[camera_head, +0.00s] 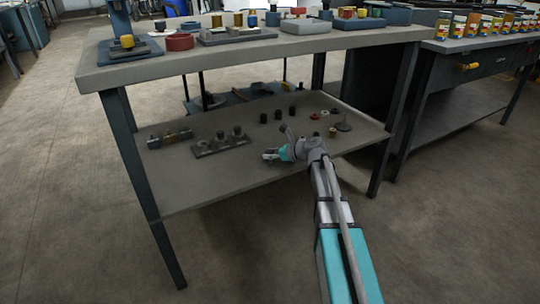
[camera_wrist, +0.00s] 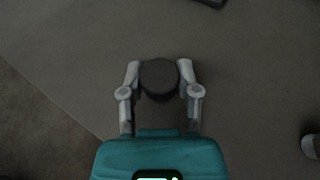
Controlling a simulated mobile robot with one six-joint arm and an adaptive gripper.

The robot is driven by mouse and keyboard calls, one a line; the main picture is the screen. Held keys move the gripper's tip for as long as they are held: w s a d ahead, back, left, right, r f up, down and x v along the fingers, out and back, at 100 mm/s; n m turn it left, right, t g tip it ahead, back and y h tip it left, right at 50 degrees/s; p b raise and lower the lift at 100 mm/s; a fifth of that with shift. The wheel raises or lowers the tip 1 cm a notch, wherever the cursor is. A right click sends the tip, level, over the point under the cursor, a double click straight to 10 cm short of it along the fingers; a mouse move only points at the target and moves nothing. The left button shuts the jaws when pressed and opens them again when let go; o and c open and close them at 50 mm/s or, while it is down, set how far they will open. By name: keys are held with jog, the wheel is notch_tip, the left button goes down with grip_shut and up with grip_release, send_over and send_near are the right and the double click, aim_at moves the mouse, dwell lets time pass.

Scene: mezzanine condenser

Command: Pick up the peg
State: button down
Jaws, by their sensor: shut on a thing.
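The peg (camera_wrist: 159,76) is a dark cylinder with a round top, seen from above in the wrist view. My gripper (camera_wrist: 159,88) is shut on it, with one grey finger against its left side and one against its right. In the head view my gripper (camera_head: 271,155) is over the front part of the lower shelf (camera_head: 190,187). The peg is too small to make out there. Whether its bottom touches the shelf cannot be told.
Several dark cylinders (camera_head: 277,115) stand behind my gripper on the shelf. A block with knobs (camera_head: 221,142) and a metal rail (camera_head: 170,137) lie left. A round-based piece (camera_head: 343,127) is right. The cluttered tabletop (camera_head: 250,50) overhangs the shelf; table legs (camera_head: 145,190) flank it.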

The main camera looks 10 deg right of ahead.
jog(key=shift+r, duration=0.1)
jog(key=shift+r+p, duration=0.95)
jog(key=shift+p, duration=0.1)
jog(key=s+d+r+p, duration=0.7)
jog(key=s+r+p, duration=0.3)
jog(key=s+r, duration=0.1)
jog(key=shift+s+d+p, duration=0.25)
jog(key=shift+s+p, duration=0.15)
notch_tip(320, 180, up, 5)
jog(key=p, duration=0.5)
jog(key=shift+r, duration=0.15)
